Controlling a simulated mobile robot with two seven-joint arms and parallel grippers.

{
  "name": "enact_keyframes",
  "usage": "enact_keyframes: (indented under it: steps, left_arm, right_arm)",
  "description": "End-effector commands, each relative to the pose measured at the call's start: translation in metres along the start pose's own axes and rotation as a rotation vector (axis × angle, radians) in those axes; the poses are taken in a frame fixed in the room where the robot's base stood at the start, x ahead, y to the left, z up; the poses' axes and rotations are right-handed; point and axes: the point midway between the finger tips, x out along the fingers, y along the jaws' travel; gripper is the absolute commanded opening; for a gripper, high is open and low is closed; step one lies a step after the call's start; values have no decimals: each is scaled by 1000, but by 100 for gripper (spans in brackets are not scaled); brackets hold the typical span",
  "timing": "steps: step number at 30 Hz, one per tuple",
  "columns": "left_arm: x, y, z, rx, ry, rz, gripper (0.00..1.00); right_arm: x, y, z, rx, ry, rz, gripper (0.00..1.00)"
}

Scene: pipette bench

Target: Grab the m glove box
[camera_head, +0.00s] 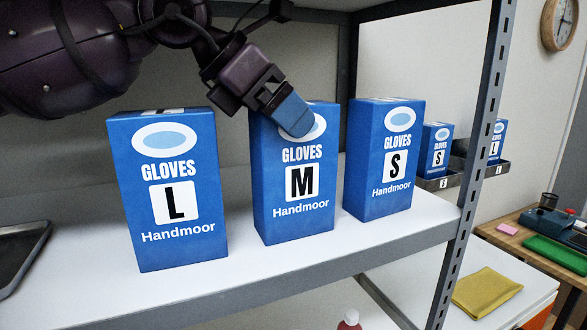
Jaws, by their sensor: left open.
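The blue M glove box (293,190) stands upright on the white shelf, between the L glove box (168,190) and the S glove box (384,160). My left gripper (288,110) comes in from the upper left and is open. Its blue fingertip covers part of the oval near the top of the M box's front. Only one finger shows clearly, and I cannot tell whether it touches the box. My right gripper is not in view.
The shelf (300,262) has a grey front edge and a slotted metal post (470,160) at the right. A dark tray (22,250) lies at the far left. Smaller S and L boxes stand in bins beyond the post. A yellow cloth (486,291) lies lower right.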

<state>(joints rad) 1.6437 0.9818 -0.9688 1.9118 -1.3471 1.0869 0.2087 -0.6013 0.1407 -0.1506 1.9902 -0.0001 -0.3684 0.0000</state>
Motion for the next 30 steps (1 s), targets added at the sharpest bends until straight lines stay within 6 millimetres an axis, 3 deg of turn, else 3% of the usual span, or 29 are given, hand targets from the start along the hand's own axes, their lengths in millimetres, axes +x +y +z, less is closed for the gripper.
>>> enact_keyframes:
  steps: [4, 19, 30]
  left_arm:
    - [0, 0, 0, -1, 0, 0, 91]
    - [0, 0, 0, -1, 0, -1, 15]
    - [-3, 0, 4, -1, -3, -1, 15]
  right_arm:
    - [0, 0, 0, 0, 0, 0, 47]
    - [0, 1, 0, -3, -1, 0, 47]
    - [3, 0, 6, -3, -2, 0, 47]
